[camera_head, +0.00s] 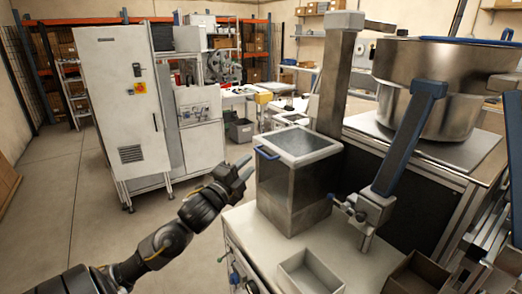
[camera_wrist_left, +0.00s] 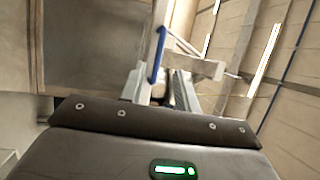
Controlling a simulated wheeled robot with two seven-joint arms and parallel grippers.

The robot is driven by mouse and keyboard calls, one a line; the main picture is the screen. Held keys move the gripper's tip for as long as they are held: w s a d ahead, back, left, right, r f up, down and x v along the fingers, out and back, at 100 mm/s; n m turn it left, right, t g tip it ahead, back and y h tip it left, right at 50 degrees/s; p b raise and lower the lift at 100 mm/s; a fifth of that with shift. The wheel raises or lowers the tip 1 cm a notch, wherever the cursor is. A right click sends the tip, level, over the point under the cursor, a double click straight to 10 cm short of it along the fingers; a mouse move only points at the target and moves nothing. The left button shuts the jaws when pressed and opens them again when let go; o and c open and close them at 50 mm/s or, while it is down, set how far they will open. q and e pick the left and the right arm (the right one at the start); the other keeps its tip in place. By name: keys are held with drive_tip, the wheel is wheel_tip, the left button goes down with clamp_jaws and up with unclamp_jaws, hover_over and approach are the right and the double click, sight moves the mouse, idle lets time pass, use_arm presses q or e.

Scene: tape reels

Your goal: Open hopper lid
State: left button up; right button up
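The hopper (camera_head: 290,190) is a grey box with dark, see-through sides on the white bench. A blue handle (camera_head: 266,154) sticks out at the lid's left edge. My left gripper (camera_head: 247,168) is just left of the handle, fingers pointing towards it. In the left wrist view, a blue bar (camera_wrist_left: 156,55), seemingly the handle, shows near the fingertips. The fingers (camera_wrist_left: 163,88) look apart, with nothing clearly gripped. Contact with the handle cannot be told. My right gripper is not in view.
A large steel bowl (camera_head: 440,85) stands right of the hopper, with a slanted blue bar (camera_head: 409,138) before it. A grey post (camera_head: 336,85) rises behind the lid. An open tray (camera_head: 310,274) sits in front.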

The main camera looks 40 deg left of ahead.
sight(261, 153)
use_arm(q)
drive_tip(key=w, duration=0.2)
drive_tip(key=w+p, duration=0.1)
drive_tip(key=w, duration=0.1)
drive_tip(key=w+r+p, duration=0.1)
drive_tip(key=w, duration=0.2)
drive_tip(key=shift+a+r, duration=0.1)
drive_tip(key=shift+a, duration=0.3)
drive_tip(key=shift+w+p, duration=0.3)
drive_tip(key=shift+w, duration=0.25)
drive_tip(key=shift+s, duration=0.1)
clamp_jaws()
